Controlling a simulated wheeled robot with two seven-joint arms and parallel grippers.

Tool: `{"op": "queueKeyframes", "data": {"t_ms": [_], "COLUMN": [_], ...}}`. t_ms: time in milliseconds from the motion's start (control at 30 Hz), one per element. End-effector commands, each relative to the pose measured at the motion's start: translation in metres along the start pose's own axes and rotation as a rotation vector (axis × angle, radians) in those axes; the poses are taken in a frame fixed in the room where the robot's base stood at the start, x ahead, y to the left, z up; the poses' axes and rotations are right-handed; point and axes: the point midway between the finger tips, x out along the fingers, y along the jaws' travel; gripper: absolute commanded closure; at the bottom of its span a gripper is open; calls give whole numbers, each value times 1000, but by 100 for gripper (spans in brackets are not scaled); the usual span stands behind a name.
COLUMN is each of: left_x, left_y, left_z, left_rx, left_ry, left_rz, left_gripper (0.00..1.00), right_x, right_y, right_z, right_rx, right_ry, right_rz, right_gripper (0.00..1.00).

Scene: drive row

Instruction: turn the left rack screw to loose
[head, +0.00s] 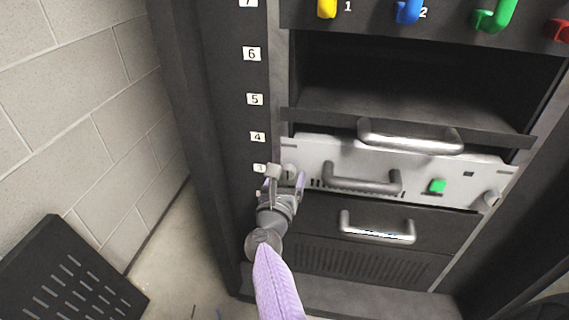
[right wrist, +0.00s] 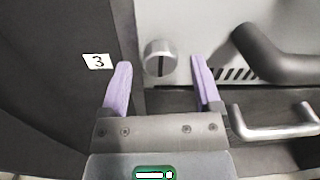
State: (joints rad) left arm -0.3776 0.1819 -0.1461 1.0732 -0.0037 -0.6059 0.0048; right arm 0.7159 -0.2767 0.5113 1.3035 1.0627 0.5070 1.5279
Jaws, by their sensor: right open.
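The left rack screw (right wrist: 160,58) is a round silver knob with a dark upright slot, at the left end of a pale drive panel (right wrist: 200,30). In the head view the screw (head: 289,171) shows just above my right gripper (head: 286,177). In the right wrist view the right gripper (right wrist: 161,82) is open, with one purple finger on each side of the screw's line. The fingertips appear apart from the screw, with no contact visible. The right screw (head: 491,198) sits at the panel's other end. My left gripper is not in view.
The panel has a grey handle (head: 362,180) and a green light (head: 437,186). Silver handles are above (head: 410,134) and below (head: 377,228) it. Number labels run up the left post, with label 3 (right wrist: 97,62) beside the screw. A black slotted panel (head: 68,275) stands at lower left.

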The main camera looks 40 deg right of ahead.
Motion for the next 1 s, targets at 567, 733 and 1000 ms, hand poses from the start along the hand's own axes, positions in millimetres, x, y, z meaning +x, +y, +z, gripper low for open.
{"op": "queueKeyframes", "data": {"t_ms": [567, 733, 1000], "left_x": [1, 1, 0], "left_y": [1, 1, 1], "left_z": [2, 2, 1], "left_rx": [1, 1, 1], "left_ry": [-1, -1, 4], "left_rz": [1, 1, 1], "left_gripper": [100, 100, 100], "right_x": [1, 1, 1], "right_y": [-1, -1, -1], "right_z": [-1, -1, -1], "right_rx": [-2, -3, -24], "right_ry": [0, 0, 0], "right_rz": [1, 1, 1], "right_gripper": [70, 100, 100]}}
